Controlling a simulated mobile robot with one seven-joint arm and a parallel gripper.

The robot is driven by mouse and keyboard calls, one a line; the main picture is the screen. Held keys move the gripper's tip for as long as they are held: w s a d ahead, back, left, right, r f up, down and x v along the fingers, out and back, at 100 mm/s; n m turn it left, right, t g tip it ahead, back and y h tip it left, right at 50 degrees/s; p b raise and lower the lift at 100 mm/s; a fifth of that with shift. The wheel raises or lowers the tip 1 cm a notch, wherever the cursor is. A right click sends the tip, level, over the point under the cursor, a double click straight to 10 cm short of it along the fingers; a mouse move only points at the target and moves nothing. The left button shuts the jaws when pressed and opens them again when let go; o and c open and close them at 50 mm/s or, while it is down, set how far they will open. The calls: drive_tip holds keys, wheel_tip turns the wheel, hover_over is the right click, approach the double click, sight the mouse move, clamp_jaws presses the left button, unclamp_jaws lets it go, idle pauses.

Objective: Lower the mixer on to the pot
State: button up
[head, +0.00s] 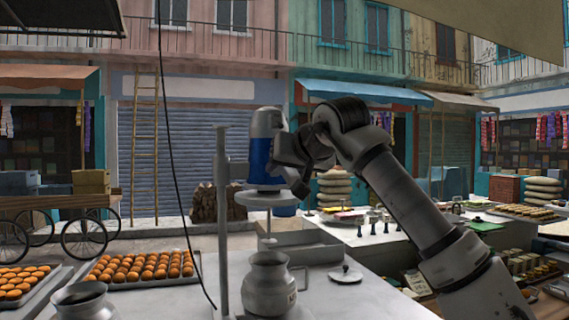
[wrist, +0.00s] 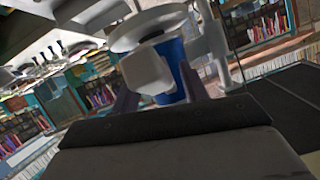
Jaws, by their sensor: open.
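The mixer has a blue and silver body (head: 260,150) and hangs upright on a grey stand (head: 221,230). A pale disc (head: 264,199) sits beneath the body, with a thin shaft below it. The metal pot (head: 269,287) stands on the counter under the shaft, with its mouth apart from the disc. My gripper (head: 287,172) is at the mixer's right side. In the wrist view my gripper (wrist: 158,92) is open, its fingers either side of a pale block (wrist: 147,71) in front of the blue body (wrist: 174,68). I cannot tell whether they touch it.
A lid (head: 345,275) lies right of the pot. A second pot (head: 82,302) and a tray of round orange sweets (head: 140,266) are at the left. A black cable (head: 172,160) hangs left of the stand.

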drive_tip(key=shift+w+a+f, duration=0.2)
drive_tip(key=shift+w, duration=0.2)
clamp_jaws()
